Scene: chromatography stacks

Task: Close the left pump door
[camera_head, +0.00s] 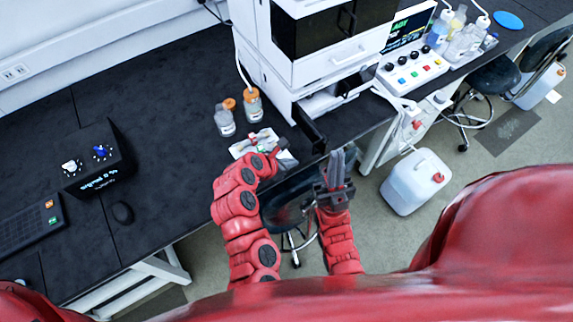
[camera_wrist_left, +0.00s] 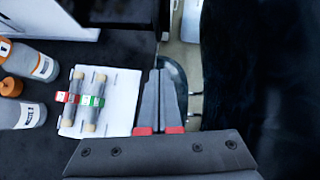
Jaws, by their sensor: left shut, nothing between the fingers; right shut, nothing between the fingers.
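The left pump door (camera_head: 308,127) is a dark panel at the foot of the white instrument stack (camera_head: 318,62). It stands swung out from a low open compartment (camera_head: 330,100). A dark panel (camera_wrist_left: 118,14) at the top of the left wrist view looks like this door. My left gripper (camera_head: 275,153) is shut and empty, just in front of the door; its fingers (camera_wrist_left: 160,90) show together in the left wrist view, apart from that panel. My right gripper (camera_head: 337,167) is shut and empty, to the right, near the bench's front edge.
A stool (camera_head: 287,205) stands below the bench edge. A white canister (camera_head: 413,182) is on the floor.

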